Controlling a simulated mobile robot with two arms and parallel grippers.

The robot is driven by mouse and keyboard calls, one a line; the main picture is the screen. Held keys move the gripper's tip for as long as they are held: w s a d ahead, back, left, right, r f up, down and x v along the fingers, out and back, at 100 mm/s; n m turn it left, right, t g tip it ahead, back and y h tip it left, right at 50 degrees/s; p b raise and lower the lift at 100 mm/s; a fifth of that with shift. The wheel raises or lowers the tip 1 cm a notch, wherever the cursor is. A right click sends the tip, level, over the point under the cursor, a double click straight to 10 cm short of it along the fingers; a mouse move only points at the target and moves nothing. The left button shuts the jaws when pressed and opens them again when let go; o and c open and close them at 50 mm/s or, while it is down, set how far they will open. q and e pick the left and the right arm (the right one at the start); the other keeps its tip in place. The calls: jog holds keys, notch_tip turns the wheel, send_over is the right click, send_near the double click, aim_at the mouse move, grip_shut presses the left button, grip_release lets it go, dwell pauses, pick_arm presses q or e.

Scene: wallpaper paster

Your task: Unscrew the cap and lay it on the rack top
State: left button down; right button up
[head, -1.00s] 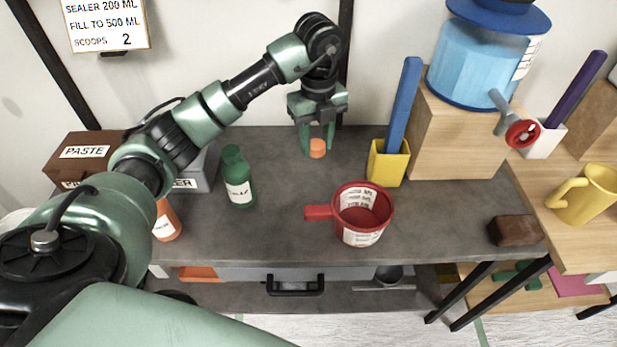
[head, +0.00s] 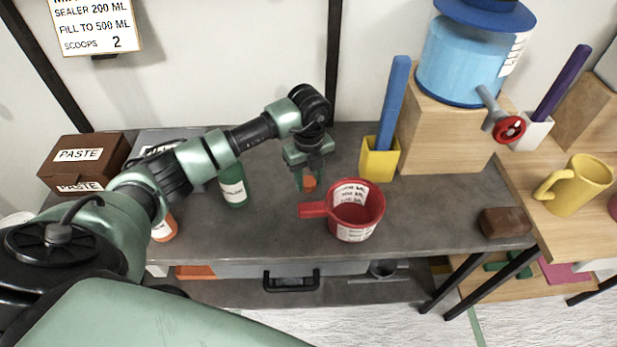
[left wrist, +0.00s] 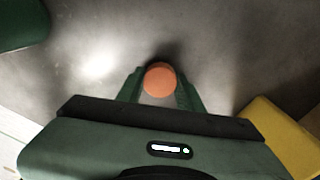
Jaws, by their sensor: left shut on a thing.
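My left gripper (head: 309,183) points down over the grey rack top (head: 270,228), just behind the red measuring cup. It is shut on a small orange cap (head: 310,184), which also shows between the fingers in the left wrist view (left wrist: 160,79). The cap is at or just above the rack top; I cannot tell whether it touches. A green bottle (head: 233,186) stands upright to the left, its upper part hidden behind my left arm. An orange bottle (head: 164,229) stands further left, also partly hidden by my arm. My right gripper is not in view.
The red measuring cup (head: 356,213) stands close in front, its handle near the gripper. A yellow holder (head: 379,161) with a blue stick is to the right, beside a wooden block (head: 450,137) under a blue dispenser. A brown block (head: 505,222) lies near the right edge.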

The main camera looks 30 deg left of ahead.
aim_at(308, 181)
pick_arm(q)
jog(key=shift+f, duration=0.1)
jog(key=c, duration=0.9)
grip_release()
jog(key=shift+r+b, duration=0.95)
jog(key=shift+r, duration=5.2)
